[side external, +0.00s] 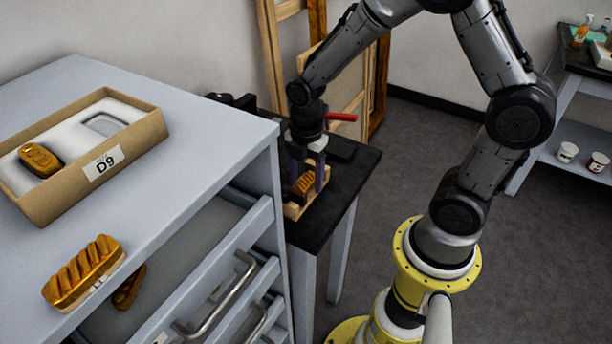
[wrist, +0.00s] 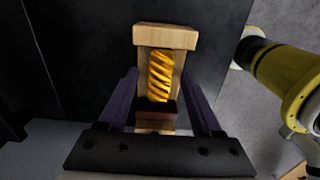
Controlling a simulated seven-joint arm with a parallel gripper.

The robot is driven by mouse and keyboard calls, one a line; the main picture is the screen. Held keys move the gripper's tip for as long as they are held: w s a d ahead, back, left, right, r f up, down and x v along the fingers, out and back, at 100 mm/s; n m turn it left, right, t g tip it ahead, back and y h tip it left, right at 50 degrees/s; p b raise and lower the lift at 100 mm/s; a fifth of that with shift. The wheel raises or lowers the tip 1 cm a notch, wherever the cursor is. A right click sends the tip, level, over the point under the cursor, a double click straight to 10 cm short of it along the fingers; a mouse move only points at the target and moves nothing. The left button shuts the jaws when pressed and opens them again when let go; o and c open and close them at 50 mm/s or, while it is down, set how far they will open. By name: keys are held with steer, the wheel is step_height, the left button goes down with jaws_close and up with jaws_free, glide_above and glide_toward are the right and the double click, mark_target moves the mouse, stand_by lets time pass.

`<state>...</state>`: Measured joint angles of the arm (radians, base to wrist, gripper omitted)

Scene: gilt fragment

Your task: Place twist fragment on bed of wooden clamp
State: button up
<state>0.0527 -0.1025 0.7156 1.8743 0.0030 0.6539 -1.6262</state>
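A gilt twist fragment (wrist: 160,75) with slanted ridges lies on the bed of the wooden clamp (wrist: 165,37), between the clamp's pale end block and a dark reddish block. In the side view the fragment (side external: 304,184) shows between my fingers, above the pale wood of the clamp (side external: 293,211). My gripper (side external: 308,180) points down over the clamp. In the wrist view its two fingers (wrist: 161,108) stand wide apart on either side of the clamp, with gaps between them and the fragment. Whether the fragment rests fully flat is hard to tell.
The clamp stands on a black table (side external: 350,180) beside a grey drawer cabinet (side external: 185,195). On the cabinet are a tray labelled D9 (side external: 150,135), holding a gold piece (side external: 40,160) beside an empty recess, and another ridged gilt piece (side external: 83,272). A red bar (side external: 341,117) shows near my wrist.

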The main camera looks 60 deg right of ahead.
mark_target(306, 179)
steer(key=shift+r, duration=0.1)
step_height(306, 179, up, 12)
steer(key=f, duration=0.1)
steer(key=s+r+m+t, duration=0.2)
steer(key=s+r+m, duration=0.1)
steer(key=s+m, duration=0.4)
steer(key=s+a+r+m+t, duration=0.1)
steer(key=s+r+m+t, duration=0.2)
steer(key=s+m, duration=0.4)
steer(key=r+m, duration=0.1)
steer(key=m, duration=0.3)
steer(key=shift+s+a+r+t, duration=0.25)
steer(key=shift+s+a+t, duration=0.05)
